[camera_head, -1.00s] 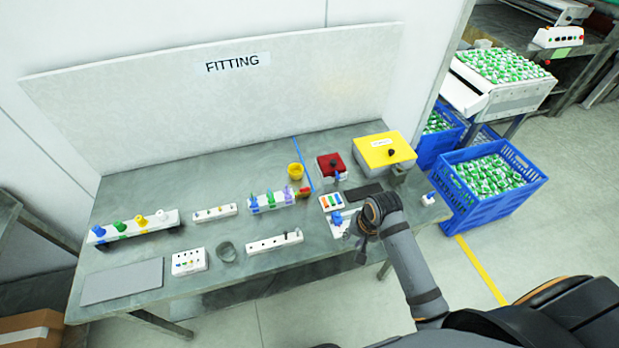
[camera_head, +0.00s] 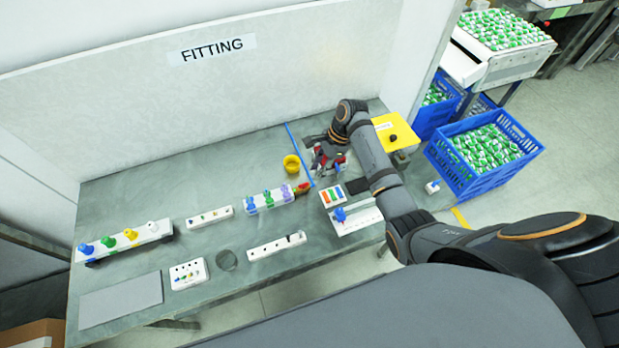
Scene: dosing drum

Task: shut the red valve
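A white rail (camera_head: 262,207) on the grey bench carries blue, green and purple valve-like pieces, with a small red piece (camera_head: 302,188) at its right end. I cannot tell how that red piece is turned. A red box (camera_head: 341,161) stands right of the blue line; in the earlier frame it shows a dark knob on top, now hidden. My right gripper (camera_head: 324,162) is over this box, pointing down, and covers most of it. Its fingers are too small and dark to tell whether they are open or touching. My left gripper is not in view.
A yellow box (camera_head: 394,131) with a dark knob stands right of my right arm. A yellow cup (camera_head: 292,164) is left of the gripper. A white plate with a blue knob (camera_head: 341,213) lies in front. The bench's left front holds a grey mat (camera_head: 121,300).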

